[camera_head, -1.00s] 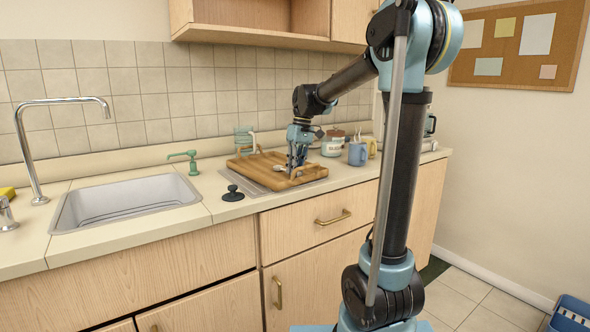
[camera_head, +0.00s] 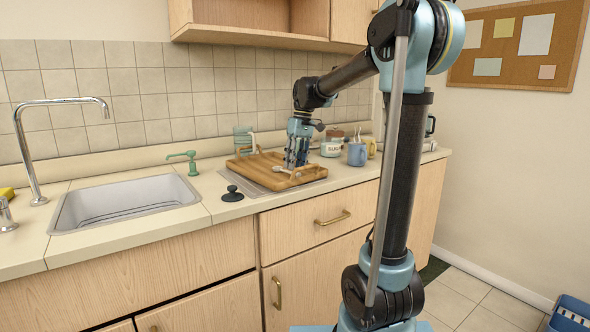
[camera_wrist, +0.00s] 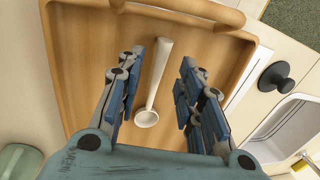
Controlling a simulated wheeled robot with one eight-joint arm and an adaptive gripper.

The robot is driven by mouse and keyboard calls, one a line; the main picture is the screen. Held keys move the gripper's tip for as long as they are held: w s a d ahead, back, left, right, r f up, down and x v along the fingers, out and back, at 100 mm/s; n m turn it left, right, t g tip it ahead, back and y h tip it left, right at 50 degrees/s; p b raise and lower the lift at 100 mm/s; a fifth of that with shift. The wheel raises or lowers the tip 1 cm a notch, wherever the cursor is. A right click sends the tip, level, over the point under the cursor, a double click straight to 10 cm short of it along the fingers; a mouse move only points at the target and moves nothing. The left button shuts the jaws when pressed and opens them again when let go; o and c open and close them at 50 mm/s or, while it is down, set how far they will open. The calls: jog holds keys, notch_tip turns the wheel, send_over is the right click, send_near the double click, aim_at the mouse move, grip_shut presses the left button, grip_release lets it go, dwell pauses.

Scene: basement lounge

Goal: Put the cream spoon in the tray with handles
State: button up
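The cream spoon (camera_wrist: 154,80) lies on the floor of the wooden tray with handles (camera_wrist: 78,65), its bowl toward my gripper in the wrist view. In the head view the tray (camera_head: 253,175) sits on the counter right of the sink; a small part of the spoon (camera_head: 285,170) shows at my gripper's tips. My gripper (camera_wrist: 155,90) is open, with one finger on each side of the spoon and a gap to both. It also shows in the head view (camera_head: 292,166), low over the tray.
A sink (camera_head: 130,200) is to the left, with a black stopper (camera_head: 231,193) on the counter beside the tray. A green soap pump (camera_head: 187,161) stands behind. A labelled jar (camera_head: 331,147) and blue mug (camera_head: 357,154) stand right of the tray.

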notch_tip(320, 180, up, 10)
jog(key=w+d, duration=0.1)
jog(key=d, duration=0.1)
jog(key=s+d+f+m+t, duration=0.1)
jog(key=s+d+f+m, duration=0.1)
jog(key=s+d+f, duration=0.45)
jog(key=s+d+f+m+t, duration=0.1)
jog(key=s+d+f, duration=0.25)
jog(key=s, duration=0.55)
jog(key=s+d+f+m+h, duration=0.1)
jog(key=s+d+f+m, duration=0.1)
jog(key=s+f, duration=0.5)
jog(key=s+d+f+m+t, duration=0.1)
jog(key=s+d+f, duration=0.3)
jog(key=s+f, duration=0.4)
notch_tip(320, 180, down, 6)
jog(key=shift+f+m+t+h, duration=0.1)
jog(key=shift+m+t+h, duration=0.25)
jog(key=shift+m, duration=0.35)
jog(key=shift+s+a, duration=0.1)
